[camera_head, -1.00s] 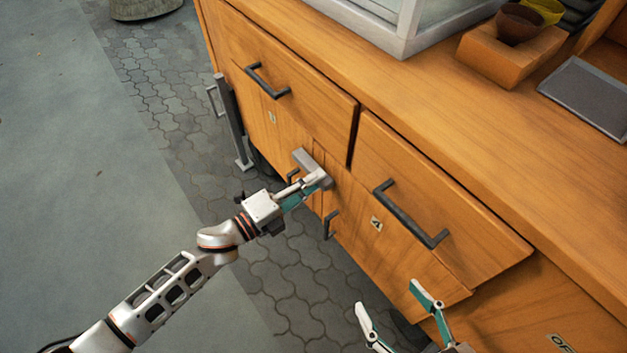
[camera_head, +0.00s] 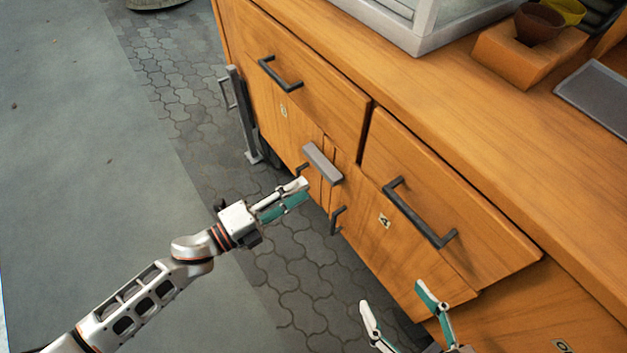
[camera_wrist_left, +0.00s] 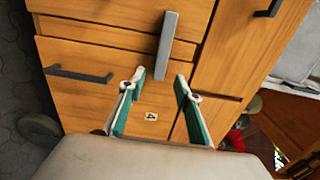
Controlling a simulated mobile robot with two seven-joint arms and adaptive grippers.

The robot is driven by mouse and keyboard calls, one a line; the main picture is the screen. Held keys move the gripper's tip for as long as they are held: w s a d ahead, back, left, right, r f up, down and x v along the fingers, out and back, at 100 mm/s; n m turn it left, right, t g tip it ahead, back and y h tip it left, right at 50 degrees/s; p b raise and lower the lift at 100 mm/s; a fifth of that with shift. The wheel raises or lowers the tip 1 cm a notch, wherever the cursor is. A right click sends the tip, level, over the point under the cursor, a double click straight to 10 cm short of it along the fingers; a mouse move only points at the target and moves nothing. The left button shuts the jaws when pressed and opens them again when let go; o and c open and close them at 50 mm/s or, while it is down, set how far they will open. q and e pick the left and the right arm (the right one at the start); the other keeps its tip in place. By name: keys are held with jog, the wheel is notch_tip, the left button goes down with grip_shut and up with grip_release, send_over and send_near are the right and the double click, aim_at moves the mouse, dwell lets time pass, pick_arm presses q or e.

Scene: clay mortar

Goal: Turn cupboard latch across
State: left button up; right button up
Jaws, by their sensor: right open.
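The cupboard latch is a grey bar (camera_head: 322,163) on the cabinet front, lying across the upright seam between two cupboard doors, roughly parallel to the worktop edge. It also shows in the left wrist view (camera_wrist_left: 167,45), beyond the fingertips. My left gripper (camera_head: 303,192) is just in front of and below the latch, apart from it. Its fingers are spread with nothing between them, as the left wrist view shows (camera_wrist_left: 160,80). My right gripper (camera_head: 394,298) is open and empty at the bottom, near the cabinet's lower front.
Dark handles stick out from the left drawer (camera_head: 280,74) and the right drawer (camera_head: 420,212). A small door handle (camera_head: 337,220) is below the latch. The right drawer front stands slightly proud. Paved floor (camera_head: 300,270) is clear left of the cabinet.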

pick_arm(q)
jog(key=shift+v, duration=2.35)
